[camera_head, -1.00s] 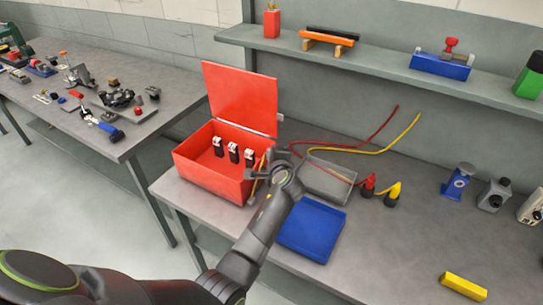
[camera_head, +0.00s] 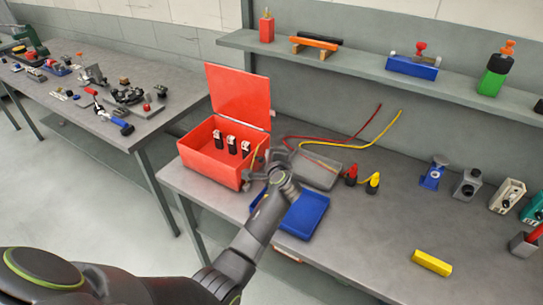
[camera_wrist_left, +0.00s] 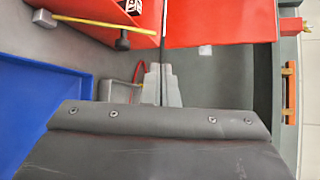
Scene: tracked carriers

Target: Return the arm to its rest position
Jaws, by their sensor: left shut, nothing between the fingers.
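My left gripper (camera_head: 264,166) is shut and empty. It is above the workbench, just right of the open red box (camera_head: 208,173) in the head view. In the left wrist view its two grey fingertips (camera_wrist_left: 162,83) are together with nothing between them. The blue tray (camera_head: 302,217) lies below and to the right of the gripper, partly hidden by my left arm. It also shows at the left of the wrist view (camera_wrist_left: 45,95). My right gripper is in neither view.
A grey tray (camera_head: 316,170) lies right of the gripper, with red and yellow leads (camera_head: 375,140) behind. A yellow block (camera_head: 432,263) lies near the bench front. A shelf (camera_head: 360,69) runs along the back. A cluttered second table (camera_head: 75,118) stands left.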

